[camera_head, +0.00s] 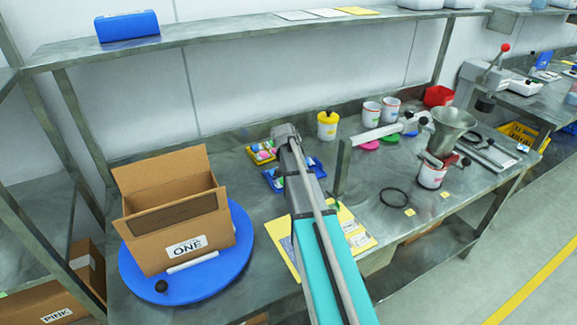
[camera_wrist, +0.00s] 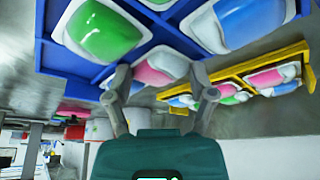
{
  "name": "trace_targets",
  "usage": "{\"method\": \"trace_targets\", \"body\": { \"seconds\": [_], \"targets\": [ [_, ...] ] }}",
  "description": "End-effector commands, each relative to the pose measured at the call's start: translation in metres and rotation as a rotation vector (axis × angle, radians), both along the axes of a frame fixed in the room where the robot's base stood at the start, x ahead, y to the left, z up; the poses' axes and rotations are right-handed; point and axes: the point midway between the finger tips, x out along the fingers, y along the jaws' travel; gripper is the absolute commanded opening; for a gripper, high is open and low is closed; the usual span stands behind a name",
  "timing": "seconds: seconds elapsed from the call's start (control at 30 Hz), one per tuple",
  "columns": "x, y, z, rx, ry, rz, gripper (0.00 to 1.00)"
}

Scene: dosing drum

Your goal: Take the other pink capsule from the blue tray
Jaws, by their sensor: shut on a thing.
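The blue tray (camera_head: 272,183) lies on the bench, partly hidden behind my arm in the head view. In the wrist view the blue tray (camera_wrist: 62,55) fills the top, with a green-and-white capsule (camera_wrist: 103,30) and a blue-and-white capsule (camera_wrist: 250,20) in it. My gripper (camera_wrist: 160,72) has its two fingers on either side of a pink-and-white capsule (camera_wrist: 160,64) at the tray's edge and is shut on it. Another bit of pink shows at the top edge of the wrist view. In the head view my fingers are hidden by my arm.
A yellow tray (camera_wrist: 240,70) of capsules stands close beside the blue tray; it also shows in the head view (camera_head: 258,158). A yellow-lidded jar (camera_head: 327,126) and white jars (camera_head: 371,112) stand behind. A cardboard box (camera_head: 180,225) sits on a blue turntable (camera_head: 240,262) at left.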

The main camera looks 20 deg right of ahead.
Motion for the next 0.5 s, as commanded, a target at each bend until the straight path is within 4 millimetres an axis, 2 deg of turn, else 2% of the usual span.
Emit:
{"method": "trace_targets", "body": {
  "seconds": [0.5],
  "targets": [
    [0.000, 0.000, 0.050, 0.000, 0.000, 0.000, 0.43]
  ]
}}
